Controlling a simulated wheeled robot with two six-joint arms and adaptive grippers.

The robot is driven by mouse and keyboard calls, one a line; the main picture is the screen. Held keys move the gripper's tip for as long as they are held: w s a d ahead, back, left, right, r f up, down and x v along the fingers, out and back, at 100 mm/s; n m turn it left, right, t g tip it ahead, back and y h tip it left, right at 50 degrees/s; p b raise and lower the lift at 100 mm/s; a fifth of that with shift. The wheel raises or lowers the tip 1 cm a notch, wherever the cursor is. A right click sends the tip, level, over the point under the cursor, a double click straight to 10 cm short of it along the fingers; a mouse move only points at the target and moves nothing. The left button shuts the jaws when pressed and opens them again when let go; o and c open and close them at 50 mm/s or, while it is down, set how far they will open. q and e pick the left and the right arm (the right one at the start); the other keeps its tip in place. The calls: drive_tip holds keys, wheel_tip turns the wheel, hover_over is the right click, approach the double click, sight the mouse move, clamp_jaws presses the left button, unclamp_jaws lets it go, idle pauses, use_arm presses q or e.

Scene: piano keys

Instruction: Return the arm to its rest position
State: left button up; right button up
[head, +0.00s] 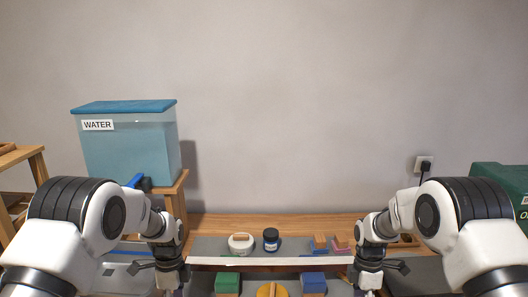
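My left arm comes in from the left, and its dark gripper (170,282) points down near the bottom edge, left of the coloured blocks. My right arm mirrors it, with its gripper (368,282) pointing down to the right of the blocks. The fingertips of both are small and close to the bottom edge, so I cannot tell whether they are open or shut. I see nothing clearly held in either one. A long white strip (270,261) runs across the table between the two grippers.
A green block (228,284), a yellow piece (272,291) and a blue block (313,283) are in front. Behind stand a white pot (241,244), a dark jar (271,241), an orange-brown block (320,241) and a pink block (342,245). A WATER tank (130,150) stands left, a green container (500,180) right.

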use_arm(q)
drive_tip(key=s+a+f+n+g, duration=0.2)
drive_tip(key=s+f, duration=1)
drive_tip(key=s, duration=0.3)
use_arm(e)
drive_tip(key=s+f+m+g, duration=0.2)
drive_tip(key=s+f+g, duration=0.1)
drive_tip(key=s+f, duration=1.05)
use_arm(q)
drive_tip(key=s+f+n+t, duration=0.2)
drive_tip(key=s+n, duration=0.6)
drive_tip(key=s, duration=0.1)
drive_tip(key=s+f+n+t, duration=0.2)
drive_tip(key=s+f+n, duration=0.1)
drive_tip(key=s+n, duration=0.5)
drive_tip(key=shift+s+a, duration=0.3)
drive_tip(key=shift+s, duration=0.95)
use_arm(e)
drive_tip(key=s+f+m+t, duration=0.3)
drive_tip(key=s+m+t, duration=0.2)
drive_tip(key=s+m, duration=1.1)
drive_tip(key=s, duration=0.5)
use_arm(q)
drive_tip(key=shift+s, duration=0.1)
use_arm(e)
drive_tip(key=shift+f, duration=0.1)
